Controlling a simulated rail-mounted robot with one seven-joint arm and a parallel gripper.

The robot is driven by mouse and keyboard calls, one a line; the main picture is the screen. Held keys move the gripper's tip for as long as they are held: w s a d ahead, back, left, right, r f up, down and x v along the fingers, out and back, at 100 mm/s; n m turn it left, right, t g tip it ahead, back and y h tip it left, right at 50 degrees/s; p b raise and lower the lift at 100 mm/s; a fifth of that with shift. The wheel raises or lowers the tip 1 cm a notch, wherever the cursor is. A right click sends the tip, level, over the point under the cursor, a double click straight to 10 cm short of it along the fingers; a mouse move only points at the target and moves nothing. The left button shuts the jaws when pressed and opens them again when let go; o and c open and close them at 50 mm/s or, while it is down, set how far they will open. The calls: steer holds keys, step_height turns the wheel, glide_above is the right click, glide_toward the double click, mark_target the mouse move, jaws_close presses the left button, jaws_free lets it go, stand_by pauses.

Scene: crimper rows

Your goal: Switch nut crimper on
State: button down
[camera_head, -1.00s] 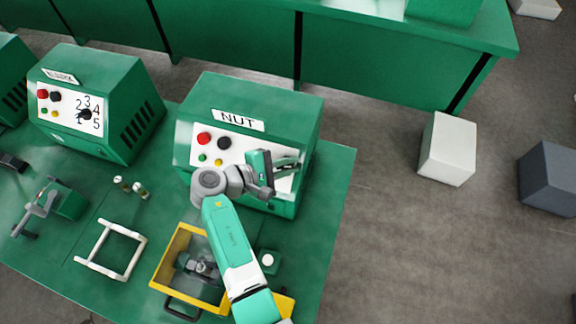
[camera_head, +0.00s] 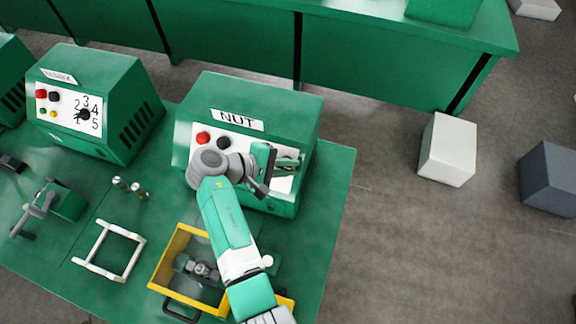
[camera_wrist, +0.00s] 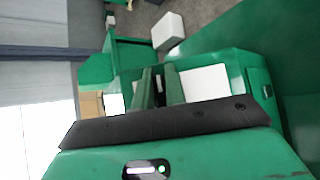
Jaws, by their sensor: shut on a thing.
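The nut crimper (camera_head: 290,105) is a green box with a "NUT" label (camera_head: 237,120). Its sloped white front panel shows a red button (camera_head: 203,139) and a black button (camera_head: 223,143). My gripper (camera_head: 289,163) is against the right part of this panel, where the switch knob would sit. The fingers also show in the wrist view (camera_wrist: 160,86), close together in front of the white panel (camera_wrist: 204,83). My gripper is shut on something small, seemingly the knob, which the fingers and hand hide. My arm covers the panel's lower left.
To the left stands another crimper (camera_head: 110,85) with a numbered dial (camera_head: 85,114). On the table lie a yellow crate (camera_head: 165,262) holding a grey part, a white frame (camera_head: 80,262) and small cylinders (camera_head: 138,190). The floor to the right holds a white block (camera_head: 447,150).

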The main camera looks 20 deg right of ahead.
steer(key=shift+a+f, duration=0.1)
steer(key=shift+f, duration=0.25)
steer(key=c, duration=1.6)
jaws_free()
steer(key=shift+o, duration=0.8)
steer(key=shift+w+r, duration=0.15)
steer(key=shift+r, duration=0.05)
steer(key=v, duration=0.8)
